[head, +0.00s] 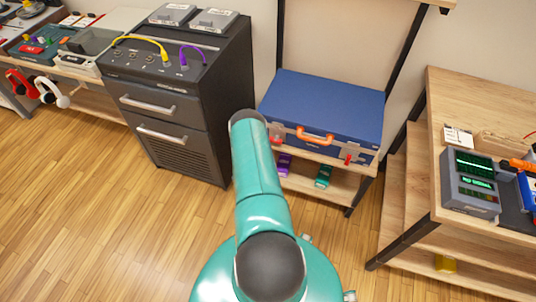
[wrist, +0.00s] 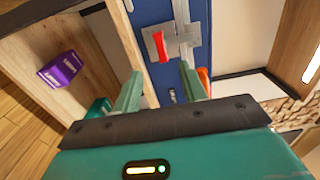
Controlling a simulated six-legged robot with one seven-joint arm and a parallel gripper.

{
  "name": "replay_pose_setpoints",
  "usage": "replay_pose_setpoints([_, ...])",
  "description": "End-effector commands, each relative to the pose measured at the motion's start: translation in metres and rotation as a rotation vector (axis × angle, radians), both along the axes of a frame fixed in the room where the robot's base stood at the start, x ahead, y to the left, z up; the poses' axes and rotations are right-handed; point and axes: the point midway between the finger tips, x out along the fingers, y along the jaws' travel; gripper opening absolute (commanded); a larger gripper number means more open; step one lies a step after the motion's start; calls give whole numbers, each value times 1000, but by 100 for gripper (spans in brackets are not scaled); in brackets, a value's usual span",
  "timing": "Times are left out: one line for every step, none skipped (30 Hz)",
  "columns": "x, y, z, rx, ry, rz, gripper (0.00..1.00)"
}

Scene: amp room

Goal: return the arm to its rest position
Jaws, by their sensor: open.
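My teal arm reaches out in the head view toward the blue case, and its own links hide my gripper there. In the wrist view my gripper (wrist: 160,92) shows two teal fingers apart, with nothing held between them. The blue case (head: 325,105) lies closed on a wooden shelf unit in the head view. Its front face (wrist: 165,15), with a metal latch plate and a red latch (wrist: 160,46), is ahead of the fingers in the wrist view. The orange handle (head: 315,134) is partly hidden behind my right finger in the wrist view.
A dark drawer cabinet (head: 185,110) with yellow and purple cables stands left of the case. A purple box (head: 284,164) and a green box (head: 323,176) sit on the lower shelf. A wooden bench (head: 480,100) with a meter (head: 470,183) is at right. Open floor (head: 90,210) lies at left.

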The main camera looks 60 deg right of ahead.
Motion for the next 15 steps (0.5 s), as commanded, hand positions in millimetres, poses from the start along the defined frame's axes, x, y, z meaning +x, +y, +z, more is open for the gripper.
replay_pose_setpoints([-1, 7, 0, 2, 0, 1, 42])
replay_pose_setpoints([-2, 10, 0, 2, 0, 0, 42])
replay_pose_setpoints([-2, 13, 0, 1, 0, 0, 42])
replay_pose_setpoints([-2, 14, 0, 0, 0, 0, 42])
replay_pose_setpoints([-2, 16, 0, 0, 0, 0, 42])
replay_pose_setpoints([-3, 17, 0, -1, 0, 0, 42])
replay_pose_setpoints([-3, 17, 0, -1, 0, 0, 42])
replay_pose_setpoints([-3, 17, 0, -1, 0, 0, 42])
replay_pose_setpoints([-3, 17, 0, -1, 0, 0, 42])
replay_pose_setpoints([-3, 17, 0, -1, 0, 0, 42])
replay_pose_setpoints([-3, 17, 0, 0, 0, 0, 42])
replay_pose_setpoints([-3, 17, 0, 0, 0, 0, 42])
replay_pose_setpoints([-3, 17, 0, 0, 0, 0, 42])
replay_pose_setpoints([-3, 17, 0, 0, 0, 0, 42])
replay_pose_setpoints([-3, 17, 0, 0, 0, 0, 42])
